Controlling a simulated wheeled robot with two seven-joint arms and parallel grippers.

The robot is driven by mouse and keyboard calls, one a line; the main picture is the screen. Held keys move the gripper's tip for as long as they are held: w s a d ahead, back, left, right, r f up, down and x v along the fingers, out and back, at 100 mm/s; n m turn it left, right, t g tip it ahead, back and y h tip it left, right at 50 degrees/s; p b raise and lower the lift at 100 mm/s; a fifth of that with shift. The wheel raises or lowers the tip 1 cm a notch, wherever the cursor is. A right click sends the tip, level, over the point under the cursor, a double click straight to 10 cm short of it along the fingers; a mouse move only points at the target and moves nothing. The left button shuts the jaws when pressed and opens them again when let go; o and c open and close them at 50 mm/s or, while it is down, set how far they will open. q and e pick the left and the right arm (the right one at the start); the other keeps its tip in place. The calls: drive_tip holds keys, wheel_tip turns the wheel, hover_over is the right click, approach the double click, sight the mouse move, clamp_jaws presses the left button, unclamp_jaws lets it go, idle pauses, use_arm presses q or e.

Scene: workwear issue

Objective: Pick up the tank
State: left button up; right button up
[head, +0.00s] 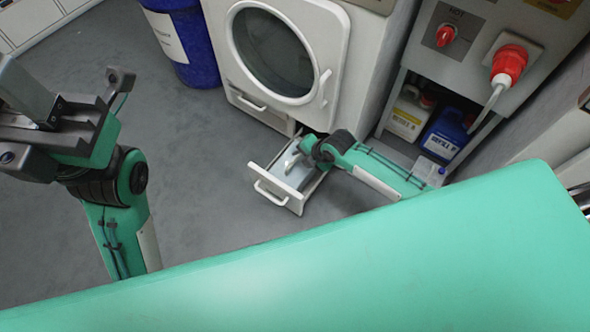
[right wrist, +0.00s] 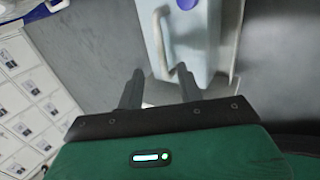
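The tank (right wrist: 200,40) is a pale blue-grey container with a light raised handle (right wrist: 160,40) along its left side and a blue cap (right wrist: 187,3). In the head view it lies in the pulled-out drawer (head: 277,193), partly hidden by my right arm. My right gripper (right wrist: 160,88) is open, with a clear gap between its two dark fingers. The near end of the handle shows just beyond the fingertips; I cannot tell if they touch it. My left gripper (head: 68,115) is up at the left of the head view, away from the drawer, its fingertips unclear.
The drawer sits below a white front-loading machine (head: 330,60) with a round door. A blue bin (head: 183,45) stands to its left. A yellow-labelled jug (head: 407,118) and a blue jug (head: 445,135) stand on a shelf at right. Grey floor (head: 190,150) left of the drawer is clear.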

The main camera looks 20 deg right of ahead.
sight(295, 159)
drive_tip(key=b+x, duration=0.1)
drive_tip(key=x, duration=0.1)
drive_tip(key=b+x, duration=0.2)
drive_tip(key=shift+d+f, duration=0.15)
drive_tip(key=shift+d, duration=0.25)
drive_tip(key=shift+w+a+f, duration=0.2)
drive_tip(key=shift+w+f, duration=0.05)
drive_tip(key=shift+f, duration=0.1)
clamp_jaws()
idle(0.8)
drive_tip(key=shift+r, duration=0.1)
